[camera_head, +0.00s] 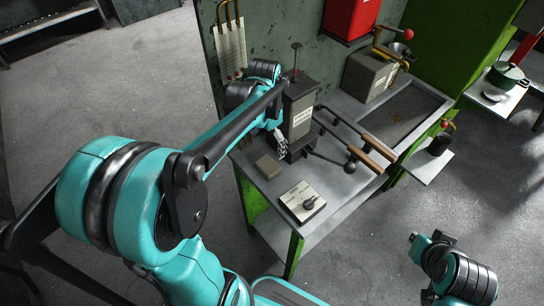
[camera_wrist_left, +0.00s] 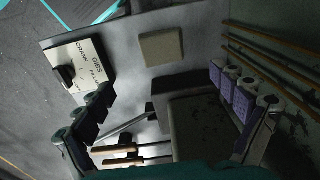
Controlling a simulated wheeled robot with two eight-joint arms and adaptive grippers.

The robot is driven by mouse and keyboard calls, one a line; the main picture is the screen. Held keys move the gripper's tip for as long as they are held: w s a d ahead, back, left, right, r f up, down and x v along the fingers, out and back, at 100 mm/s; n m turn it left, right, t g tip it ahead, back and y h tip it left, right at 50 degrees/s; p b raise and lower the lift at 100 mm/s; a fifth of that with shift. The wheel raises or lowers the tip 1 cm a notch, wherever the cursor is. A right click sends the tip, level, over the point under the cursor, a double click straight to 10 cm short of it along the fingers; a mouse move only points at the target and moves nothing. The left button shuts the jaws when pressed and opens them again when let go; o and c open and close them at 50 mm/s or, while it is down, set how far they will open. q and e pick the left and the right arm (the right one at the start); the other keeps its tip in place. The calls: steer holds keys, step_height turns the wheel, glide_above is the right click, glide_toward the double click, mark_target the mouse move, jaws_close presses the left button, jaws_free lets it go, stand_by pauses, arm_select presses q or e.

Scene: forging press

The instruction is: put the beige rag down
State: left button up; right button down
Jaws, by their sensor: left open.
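The beige rag (camera_head: 268,167) is a small folded square pad lying flat on the grey metal bench top, left of the forging press. It also shows in the left wrist view (camera_wrist_left: 161,48), fully visible, beyond my fingertips and touched by neither. My left gripper (camera_head: 280,142) is at the left side of the press, just above and behind the rag. In the left wrist view its two fingers (camera_wrist_left: 163,88) stand wide apart, with no rag between them. My right gripper (camera_head: 428,247) hangs at the lower right, away from the bench; its finger gap is not clear.
The dark grey press (camera_head: 300,118) with long wooden-handled bars (camera_head: 371,150) stands close beside my left gripper. A white control box with a black knob (camera_head: 302,201) sits at the bench's front corner. Bare bench surface (camera_head: 330,205) lies right of it.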

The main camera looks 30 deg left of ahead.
arm_select(q)
steer(key=s+d+r+n+t, duration=0.2)
steer(key=s+d+n+t, duration=0.2)
steer(key=s+d, duration=0.6)
steer(key=t, duration=0.2)
steer(key=shift+s+t, duration=0.15)
steer(key=shift+t, duration=0.25)
